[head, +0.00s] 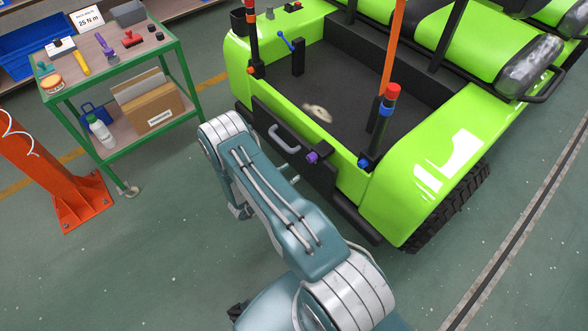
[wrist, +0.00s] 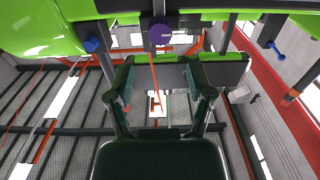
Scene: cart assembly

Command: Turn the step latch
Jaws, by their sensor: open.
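A purple knob (head: 312,157), which may be the step latch, sits at the rear edge of the green cart (head: 430,160), right of a grey grab handle (head: 284,138). In the wrist view the purple knob (wrist: 161,34) is at the top centre, on a dark mount. My gripper (wrist: 160,72) has its two dark fingers spread apart with nothing between them. The knob appears just beyond the fingertips, roughly centred, with no visible contact. In the head view my arm hides most of the gripper.
A green-framed tool trolley (head: 183,75) and an orange post (head: 45,165) stand left. Floor between trolley and cart is clear.

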